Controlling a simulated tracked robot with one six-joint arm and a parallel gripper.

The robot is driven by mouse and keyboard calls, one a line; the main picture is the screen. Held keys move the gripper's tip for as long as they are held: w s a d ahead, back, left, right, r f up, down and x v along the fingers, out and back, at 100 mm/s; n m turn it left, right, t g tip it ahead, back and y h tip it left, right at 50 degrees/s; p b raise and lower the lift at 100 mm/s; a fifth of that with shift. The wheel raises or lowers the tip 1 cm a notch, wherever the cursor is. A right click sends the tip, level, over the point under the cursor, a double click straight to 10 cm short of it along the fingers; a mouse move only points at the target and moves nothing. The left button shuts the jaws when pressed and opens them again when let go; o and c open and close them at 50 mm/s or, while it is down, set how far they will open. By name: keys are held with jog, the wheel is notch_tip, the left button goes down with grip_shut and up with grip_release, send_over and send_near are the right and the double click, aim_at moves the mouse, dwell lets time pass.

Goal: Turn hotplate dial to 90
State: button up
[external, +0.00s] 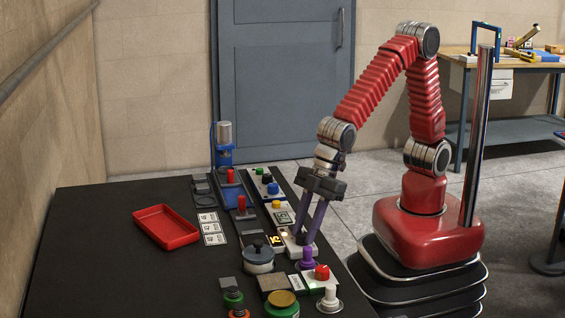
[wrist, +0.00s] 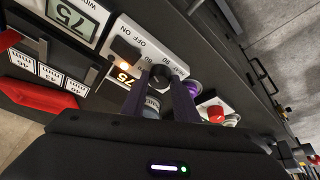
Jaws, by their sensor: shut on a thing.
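The dial's exact pointer direction cannot be read.
A lidded grey pot (external: 258,259) stands left of the box. A purple knob (external: 306,259) and a red button (external: 322,272) stand close in front. A red tray (external: 166,227) lies at the left.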

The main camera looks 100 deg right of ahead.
jog(key=shift+a+r+m+h, duration=0.15)
jog(key=shift+m+h, duration=0.35)
jog(key=shift+m, duration=0.75)
jog(key=shift+a+f+m+h, duration=0.1)
jog(key=shift+m+h, duration=0.4)
jog(key=shift+m, duration=0.75)
jog(key=shift+w+a+m+h, duration=0.1)
jog(key=shift+m+h, duration=0.35)
jog(key=shift+m, duration=0.75)
jog(key=shift+a+m+h, duration=0.1)
jog(key=shift+m+h, duration=0.35)
jog(key=shift+m, duration=0.75)
jog(key=o, duration=1)
jog(key=shift+o, duration=0.2)
jog(key=v, duration=1.3)
jog(key=shift+r, duration=0.35)
